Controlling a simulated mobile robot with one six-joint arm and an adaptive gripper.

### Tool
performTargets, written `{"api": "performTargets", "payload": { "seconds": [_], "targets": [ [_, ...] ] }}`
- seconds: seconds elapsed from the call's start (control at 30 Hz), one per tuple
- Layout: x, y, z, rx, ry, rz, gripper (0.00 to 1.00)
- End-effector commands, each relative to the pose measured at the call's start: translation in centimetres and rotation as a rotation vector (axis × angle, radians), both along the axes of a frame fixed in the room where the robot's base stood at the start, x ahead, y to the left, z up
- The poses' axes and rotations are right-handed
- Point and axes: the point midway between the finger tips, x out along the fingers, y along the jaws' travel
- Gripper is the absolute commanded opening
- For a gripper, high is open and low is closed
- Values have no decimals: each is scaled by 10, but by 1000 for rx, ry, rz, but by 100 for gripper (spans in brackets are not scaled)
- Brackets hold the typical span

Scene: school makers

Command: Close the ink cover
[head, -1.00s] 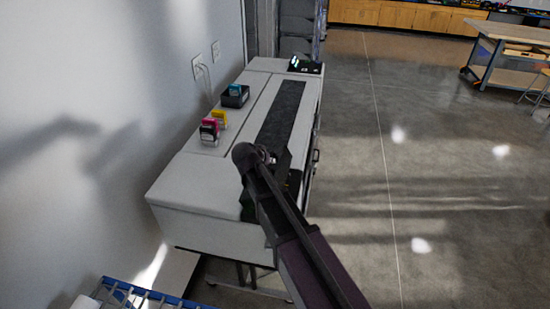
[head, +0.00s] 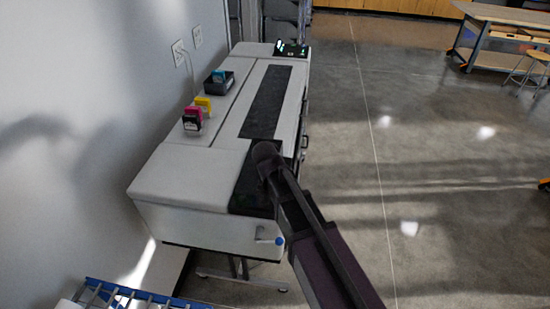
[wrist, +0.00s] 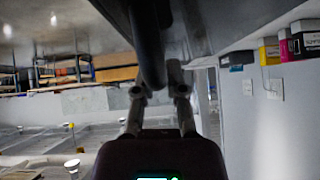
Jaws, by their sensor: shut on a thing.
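The large grey printer (head: 178,178) stands along the wall in the head view. A dark panel (head: 248,192) lies at its near right corner, where the ink bay is; I cannot tell cover from recess there. My arm reaches over this corner and hides my gripper in the head view. In the wrist view my gripper (wrist: 158,88) is shut on a dark rounded bar (wrist: 147,45), apparently the ink cover's edge. The printer body (wrist: 215,25) fills the top of this view. How far the cover is tilted is hard to see.
A blue rack (head: 140,298) is at the bottom. Open floor lies right.

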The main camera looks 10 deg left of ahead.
Motion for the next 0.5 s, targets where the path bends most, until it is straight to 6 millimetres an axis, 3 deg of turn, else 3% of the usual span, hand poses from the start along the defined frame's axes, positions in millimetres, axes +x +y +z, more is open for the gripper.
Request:
{"api": "performTargets", "payload": {
  "seconds": [0.5],
  "targets": [
    [-2,3,-8,-3,-10,16,0]
  ]
}}
